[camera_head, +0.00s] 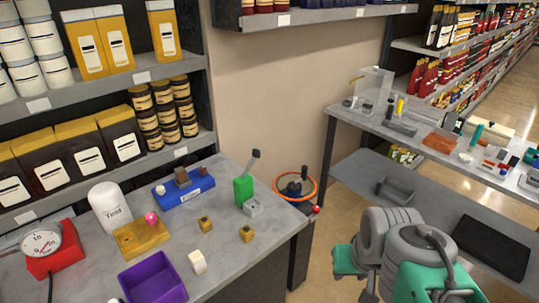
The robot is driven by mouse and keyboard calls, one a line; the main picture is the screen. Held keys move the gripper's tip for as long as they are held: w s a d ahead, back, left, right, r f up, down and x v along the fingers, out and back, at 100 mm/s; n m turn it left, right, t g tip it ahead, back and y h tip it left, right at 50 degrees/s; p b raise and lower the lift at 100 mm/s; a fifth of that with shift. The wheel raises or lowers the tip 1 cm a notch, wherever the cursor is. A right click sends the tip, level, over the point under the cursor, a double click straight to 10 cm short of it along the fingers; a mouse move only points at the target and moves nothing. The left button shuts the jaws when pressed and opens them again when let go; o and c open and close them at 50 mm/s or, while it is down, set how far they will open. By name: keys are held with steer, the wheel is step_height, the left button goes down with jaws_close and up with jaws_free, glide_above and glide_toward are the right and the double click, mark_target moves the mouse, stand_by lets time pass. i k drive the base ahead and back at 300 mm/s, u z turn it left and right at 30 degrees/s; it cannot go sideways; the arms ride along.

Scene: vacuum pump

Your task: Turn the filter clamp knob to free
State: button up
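No part is labelled as the filter clamp knob, so I cannot tell for certain which one it is. A small pink ball knob (151,217) stands on a yellow block (142,239) on the grey table. The knob's setting is too small to read. My grey and teal arm shows at the lower right, away from these parts. I cannot make out my gripper's fingers.
A red gauge (53,249), purple bin (153,281), green lever box (243,190) and small blocks share the table (227,227). An orange ring (312,183) stands at its right end. Stocked shelves are behind. A cluttered bench (402,139) is at right.

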mark_target(202, 170)
steer(key=z, duration=0.55)
steer(key=i, duration=0.95)
steer(key=u, duration=1.05)
